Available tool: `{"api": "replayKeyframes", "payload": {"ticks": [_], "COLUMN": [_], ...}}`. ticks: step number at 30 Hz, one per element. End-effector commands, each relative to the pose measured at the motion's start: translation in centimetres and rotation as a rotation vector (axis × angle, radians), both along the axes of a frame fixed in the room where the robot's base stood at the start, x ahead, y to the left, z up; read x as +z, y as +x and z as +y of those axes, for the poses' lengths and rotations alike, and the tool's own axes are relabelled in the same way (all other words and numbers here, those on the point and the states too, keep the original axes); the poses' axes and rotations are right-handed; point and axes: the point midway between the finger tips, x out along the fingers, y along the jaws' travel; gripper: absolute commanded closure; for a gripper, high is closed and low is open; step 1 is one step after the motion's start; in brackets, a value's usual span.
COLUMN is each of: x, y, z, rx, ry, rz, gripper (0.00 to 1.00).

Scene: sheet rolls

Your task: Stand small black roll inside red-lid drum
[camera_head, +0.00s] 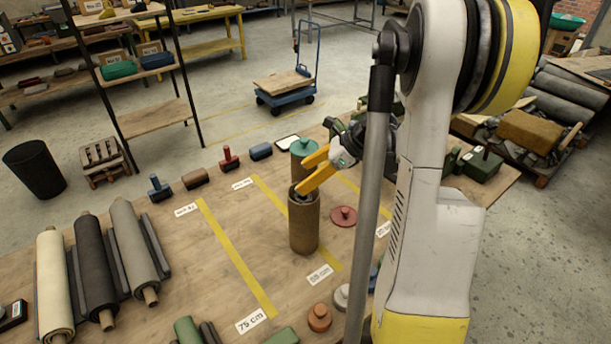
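A tall brown drum (304,228) stands upright and uncovered on the wooden table. A red lid (343,216) with a knob lies flat on the table just to its right. My gripper (304,177) reaches in from the right above the drum. Its two yellow fingers are spread apart, with the lower fingertip at the drum's mouth and the upper one higher. Something dark with a small grey spot shows in the mouth; I cannot tell for sure whether it is the small black roll's end. I see no roll between the fingers.
A green-lid drum (303,148) stands just behind. Large cream (54,285), black (94,265) and grey (134,245) rolls lie at the left. An orange-brown lidded piece (319,318) sits at the front. Yellow tape strips mark the table, with free room left of the drum.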

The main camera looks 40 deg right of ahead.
Motion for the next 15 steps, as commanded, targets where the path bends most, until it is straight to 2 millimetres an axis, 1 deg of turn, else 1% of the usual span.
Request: {"api": "replayKeyframes", "payload": {"ticks": [8, 11, 15], "x": [0.1, 0.7, 2.6], "y": [-0.1, -0.6, -2.0], "z": [-0.1, -0.5, -1.8], "rx": [0.000, -0.002, -0.003], "ry": [-0.001, 0.000, -0.001], "rz": [0.001, 0.001, 0.001], "gripper": [0.26, 0.26, 0.26]}}
